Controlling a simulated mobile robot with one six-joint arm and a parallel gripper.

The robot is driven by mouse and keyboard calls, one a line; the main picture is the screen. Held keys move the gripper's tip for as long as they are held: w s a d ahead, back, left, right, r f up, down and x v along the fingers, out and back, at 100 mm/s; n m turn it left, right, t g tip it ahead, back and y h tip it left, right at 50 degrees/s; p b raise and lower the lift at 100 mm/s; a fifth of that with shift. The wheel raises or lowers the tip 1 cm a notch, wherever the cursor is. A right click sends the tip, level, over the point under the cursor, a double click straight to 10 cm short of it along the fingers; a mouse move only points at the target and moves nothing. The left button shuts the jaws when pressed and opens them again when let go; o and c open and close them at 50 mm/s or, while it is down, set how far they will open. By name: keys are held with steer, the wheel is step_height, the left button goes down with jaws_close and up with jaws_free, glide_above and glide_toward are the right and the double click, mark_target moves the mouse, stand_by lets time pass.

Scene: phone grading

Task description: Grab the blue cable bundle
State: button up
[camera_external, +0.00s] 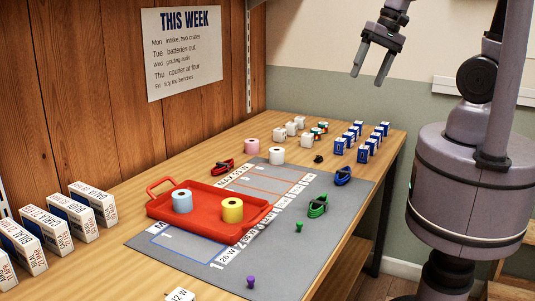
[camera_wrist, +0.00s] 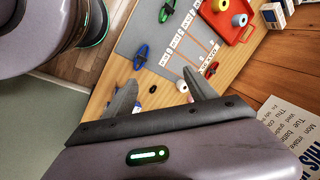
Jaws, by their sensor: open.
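The blue cable bundle (camera_external: 343,176) lies on the right edge of the grey mat (camera_external: 300,245), behind the green cable bundle (camera_external: 318,206). In the wrist view the blue bundle (camera_wrist: 141,57) lies beyond my fingertips, up and slightly left, with nothing covering it. My gripper (camera_external: 371,72) is high above the far end of the bench, well apart from the bundle. Its two fingers are spread and empty, and they also show in the wrist view (camera_wrist: 160,83).
A red tray (camera_external: 165,211) holds a blue roll and a yellow roll. A red cable bundle (camera_external: 222,167) lies behind the tray. Several blue-and-white boxes (camera_external: 363,153) stand at the far right. A small black object (camera_external: 318,158) lies beyond the mat.

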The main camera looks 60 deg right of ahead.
steer(key=w+d+f+m+g+y+p, duration=0.1)
steer(key=w+d+f+m+g+p, duration=0.15)
steer(key=w+d+f+m, duration=0.35)
steer(key=m+y+p, duration=0.1)
steer(key=m, duration=0.1)
glide_toward(344, 171)
steer(key=f+b, duration=0.2)
steer(key=b, duration=0.1)
steer(key=a+f+g+b, duration=0.1)
steer(key=b, duration=0.1)
steer(key=shift+w+a, duration=0.1)
steer(key=shift+w, duration=0.25)
steer(key=b+x, duration=0.3)
steer(key=x, duration=0.3)
steer(key=shift+w, duration=0.2)
steer(key=shift+r, duration=0.1)
jaws_close()
